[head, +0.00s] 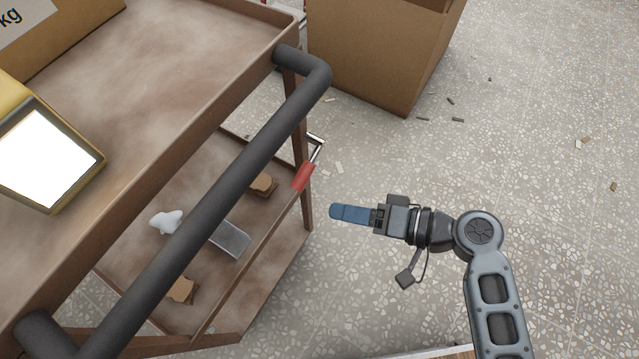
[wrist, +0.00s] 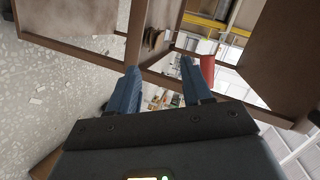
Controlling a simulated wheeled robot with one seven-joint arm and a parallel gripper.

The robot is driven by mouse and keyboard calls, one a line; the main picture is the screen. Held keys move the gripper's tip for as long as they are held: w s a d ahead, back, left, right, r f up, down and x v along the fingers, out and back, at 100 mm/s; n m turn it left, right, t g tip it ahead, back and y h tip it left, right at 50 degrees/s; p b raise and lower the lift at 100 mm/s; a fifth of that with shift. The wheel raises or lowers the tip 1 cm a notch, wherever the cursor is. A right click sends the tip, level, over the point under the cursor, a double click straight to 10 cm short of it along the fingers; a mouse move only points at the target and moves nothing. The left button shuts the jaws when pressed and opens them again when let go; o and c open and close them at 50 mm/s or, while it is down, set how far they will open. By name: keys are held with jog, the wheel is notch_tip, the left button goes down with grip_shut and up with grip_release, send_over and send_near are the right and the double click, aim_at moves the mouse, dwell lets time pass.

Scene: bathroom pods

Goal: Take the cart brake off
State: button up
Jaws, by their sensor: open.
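The cart (head: 190,85) is a brown two-level trolley with a thick dark push bar (head: 235,165). A brake lever with a red grip (head: 303,176) and a bare metal rod sits at its near right side, below the push bar. My gripper (head: 335,212), with blue fingers, is to the right of the red grip and apart from it. In the wrist view my gripper (wrist: 160,67) is open and empty. The red grip (wrist: 207,70) shows there just beyond and right of the right finger, not between the fingers.
A cardboard box (head: 375,50) stands on the floor behind the cart. A yellow-framed device (head: 50,155) with a white screen is on the top shelf. The lower shelf holds small brown blocks, a white lump and a grey metal piece (head: 230,238). Speckled floor around my arm is mostly clear.

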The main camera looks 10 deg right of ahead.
aim_at(308, 168)
jog(key=w+a+r+n+g+y+b, duration=0.2)
jog(key=w+r+n+g+y+b, duration=0.1)
jog(key=w+r+n+g+y, duration=0.15)
jog(key=w+a, duration=0.1)
jog(key=a, duration=0.6)
jog(key=shift+w+a+r+t, duration=0.2)
jog(key=shift+a+r+t, duration=0.05)
jog(key=shift+r+t, duration=0.1)
jog(key=shift+m, duration=0.25)
grip_shut()
